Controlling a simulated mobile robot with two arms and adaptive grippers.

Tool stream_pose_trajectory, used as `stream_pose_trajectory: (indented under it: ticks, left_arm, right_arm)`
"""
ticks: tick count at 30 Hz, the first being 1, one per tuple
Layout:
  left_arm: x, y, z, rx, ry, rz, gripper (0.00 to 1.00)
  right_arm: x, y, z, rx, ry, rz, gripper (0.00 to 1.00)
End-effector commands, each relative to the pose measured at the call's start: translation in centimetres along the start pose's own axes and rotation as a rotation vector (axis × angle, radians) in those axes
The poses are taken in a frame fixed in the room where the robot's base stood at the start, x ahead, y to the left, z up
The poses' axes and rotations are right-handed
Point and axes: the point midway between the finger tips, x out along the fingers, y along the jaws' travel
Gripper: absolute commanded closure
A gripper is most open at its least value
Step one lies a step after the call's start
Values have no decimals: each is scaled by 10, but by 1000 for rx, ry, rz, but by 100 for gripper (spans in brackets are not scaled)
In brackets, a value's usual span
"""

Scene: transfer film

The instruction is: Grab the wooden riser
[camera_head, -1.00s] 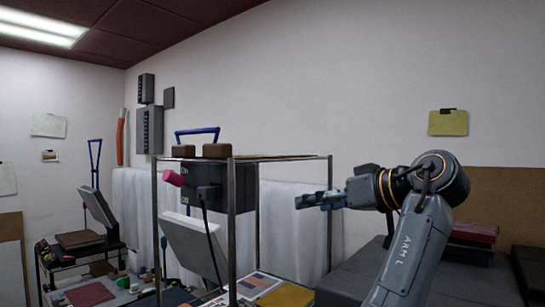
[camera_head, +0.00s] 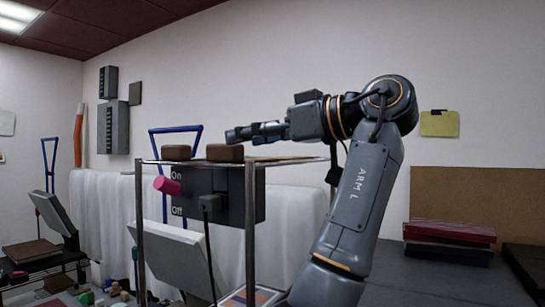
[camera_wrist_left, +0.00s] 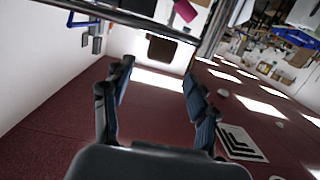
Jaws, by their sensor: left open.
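Two brown wooden blocks lie on top of the metal-framed rack; one (camera_head: 225,153) is near the front edge and the other (camera_head: 176,152) is to its left. I cannot tell which one is the riser. My left gripper (camera_head: 240,133) reaches in from the right, just above the right block and apart from it. In the left wrist view my left gripper (camera_wrist_left: 156,75) is open, with nothing between its fingers. A brown block (camera_wrist_left: 162,50) shows beyond the fingertips there. My right gripper is not in view.
The rack's top edge (camera_head: 290,160) and thin posts stand close below my left arm. Red books (camera_head: 450,233) lie on the dark surface at right.

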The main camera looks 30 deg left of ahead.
Motion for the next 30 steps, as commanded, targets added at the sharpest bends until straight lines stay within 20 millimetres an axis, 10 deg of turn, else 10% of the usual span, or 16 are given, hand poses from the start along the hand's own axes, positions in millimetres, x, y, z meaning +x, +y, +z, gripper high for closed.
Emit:
stream_pose_trajectory:
  ticks: [7,30]
  left_arm:
    - [45,0,-2,0,-1,-2,42]
    - [105,4,3,2,0,0,42]
  right_arm:
    - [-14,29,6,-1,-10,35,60]
    - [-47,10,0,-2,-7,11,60]
